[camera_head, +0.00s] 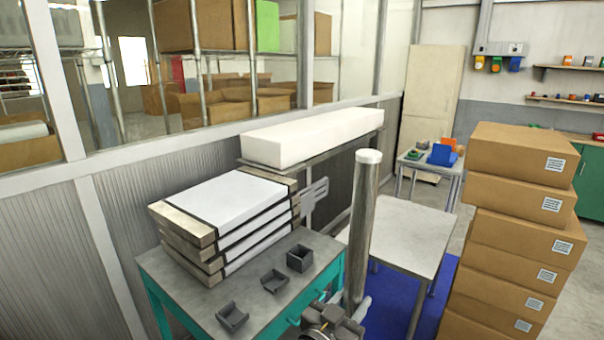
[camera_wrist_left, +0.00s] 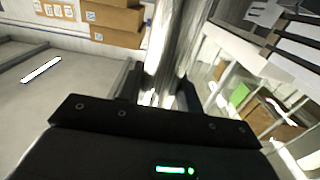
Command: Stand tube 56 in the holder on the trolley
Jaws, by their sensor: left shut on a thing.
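A long grey cylindrical tube (camera_head: 361,225) with a pale end cap stands nearly upright in the head view, tilted slightly right at its top. No number is readable on it. My left gripper (camera_head: 338,314) is shut around its lower part at the bottom edge. In the left wrist view the tube (camera_wrist_left: 168,50) runs up from between the jaws (camera_wrist_left: 158,98). A teal-framed trolley with a grey top (camera_head: 190,298) stands left of the tube. On it are dark open holders: a square one (camera_head: 300,257) and two lower ones (camera_head: 274,281) (camera_head: 232,317). The tube's lower end is hidden. My right gripper is out of view.
Stacked flat boxes (camera_head: 225,222) fill the trolley's back. A white block (camera_head: 312,134) lies on a shelf behind. A bare pale table (camera_head: 412,236) stands right of the tube, then a tall stack of cardboard boxes (camera_head: 515,235). A windowed wall borders the left.

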